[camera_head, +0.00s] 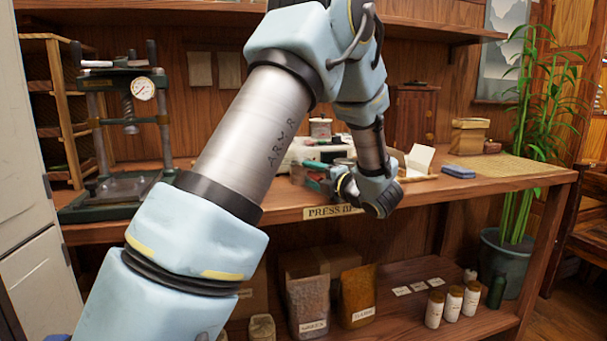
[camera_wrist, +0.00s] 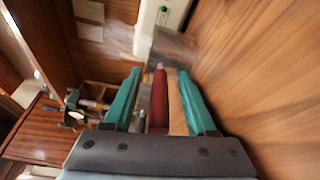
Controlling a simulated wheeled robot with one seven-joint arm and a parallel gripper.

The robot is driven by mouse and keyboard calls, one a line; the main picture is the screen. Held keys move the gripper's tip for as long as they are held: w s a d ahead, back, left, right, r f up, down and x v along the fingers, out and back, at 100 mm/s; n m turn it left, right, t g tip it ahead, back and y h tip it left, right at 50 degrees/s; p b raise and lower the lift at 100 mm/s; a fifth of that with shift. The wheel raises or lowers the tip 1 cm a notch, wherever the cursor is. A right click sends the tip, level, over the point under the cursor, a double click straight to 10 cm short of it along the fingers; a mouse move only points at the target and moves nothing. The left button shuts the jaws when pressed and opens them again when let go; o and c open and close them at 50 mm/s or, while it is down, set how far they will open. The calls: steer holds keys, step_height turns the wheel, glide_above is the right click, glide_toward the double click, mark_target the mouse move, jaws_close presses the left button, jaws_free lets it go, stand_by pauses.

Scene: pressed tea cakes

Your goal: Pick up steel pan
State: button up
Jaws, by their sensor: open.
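My gripper (camera_head: 316,177) is above the front of the work table, with its green fingers pointing left in the head view. In the wrist view its two green fingers (camera_wrist: 160,76) are spread apart. A dark red rod-like thing (camera_wrist: 160,98) shows between them, and I cannot tell whether it touches either finger. A blurred grey shape (camera_wrist: 176,48) lies just beyond the fingertips; I cannot tell for sure that it is the steel pan. In the head view my arm hides part of this area, and no pan shows clearly.
A white device (camera_head: 318,150) stands behind my gripper on the table (camera_head: 510,180). A press with a dial gauge (camera_head: 143,89) stands at left. A blue cloth or sponge (camera_head: 458,172), an open white box (camera_head: 419,160) and a mat lie at right. Jars (camera_head: 453,305) and bags fill the lower shelf.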

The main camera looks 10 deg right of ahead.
steer(key=shift+c, duration=0.4)
jaws_close()
stand_by(0.9)
